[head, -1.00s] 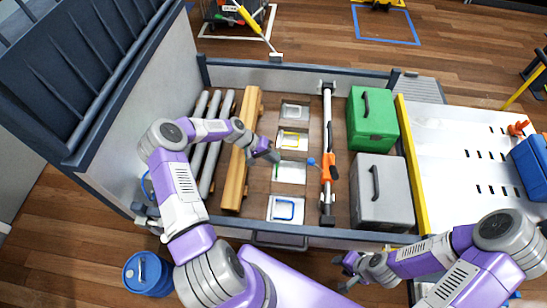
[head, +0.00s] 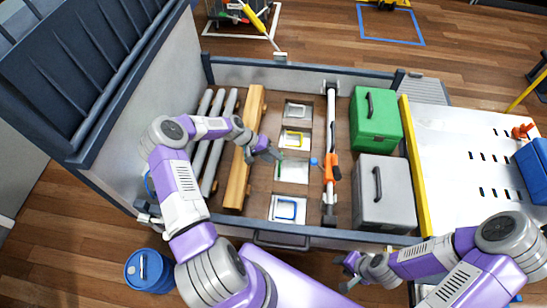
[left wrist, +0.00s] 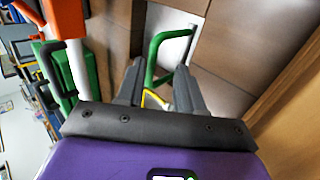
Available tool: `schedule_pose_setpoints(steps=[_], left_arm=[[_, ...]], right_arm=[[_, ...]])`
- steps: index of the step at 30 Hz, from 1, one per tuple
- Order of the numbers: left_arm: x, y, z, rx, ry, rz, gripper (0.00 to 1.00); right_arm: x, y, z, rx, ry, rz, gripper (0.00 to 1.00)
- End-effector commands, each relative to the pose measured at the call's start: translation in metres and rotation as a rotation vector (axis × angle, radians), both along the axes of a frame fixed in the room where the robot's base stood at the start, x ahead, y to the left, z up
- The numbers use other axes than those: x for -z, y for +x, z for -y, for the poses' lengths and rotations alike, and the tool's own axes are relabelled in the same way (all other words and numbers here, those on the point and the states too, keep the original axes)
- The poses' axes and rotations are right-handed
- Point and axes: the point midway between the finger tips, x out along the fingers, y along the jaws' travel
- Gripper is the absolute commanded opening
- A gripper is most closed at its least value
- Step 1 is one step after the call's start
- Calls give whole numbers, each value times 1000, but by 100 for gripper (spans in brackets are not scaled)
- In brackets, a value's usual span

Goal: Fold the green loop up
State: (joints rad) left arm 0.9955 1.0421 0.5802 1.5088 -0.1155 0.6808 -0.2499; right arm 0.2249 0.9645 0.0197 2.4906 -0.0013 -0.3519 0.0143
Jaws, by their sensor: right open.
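The green loop (left wrist: 157,52) shows in the left wrist view as a bent bar on a pale plate, ahead of and between my left gripper's fingers. In the head view its plate (head: 293,172) is third from the back in a column of plates, and the loop is mostly hidden by the gripper. My left gripper (head: 274,155) is just at the far left corner of that plate. In the left wrist view its fingers (left wrist: 158,92) are apart, with no visible contact on the loop. My right gripper (head: 346,270) is open and empty outside the bin's front edge.
A yellow loop (head: 292,134) lies behind and a blue loop (head: 286,210) in front. A long bar with an orange clamp (head: 332,168) runs along the right, beside a green case (head: 375,120) and a grey case (head: 384,195). A wooden beam (head: 243,150) lies left.

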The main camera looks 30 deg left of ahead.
Motion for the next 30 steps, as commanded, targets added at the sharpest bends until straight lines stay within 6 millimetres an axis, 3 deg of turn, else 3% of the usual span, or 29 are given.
schedule_pose_setpoints(steps=[6,12,30], left_arm=[[-31,-10,-25,-3,3,0,37],[-45,-16,-38,-2,2,-1,37],[-47,-17,-40,-2,1,-1,37]], right_arm=[[-13,0,0,0,0,0,43],[-18,0,0,0,0,0,43],[-18,0,0,0,0,0,43]])
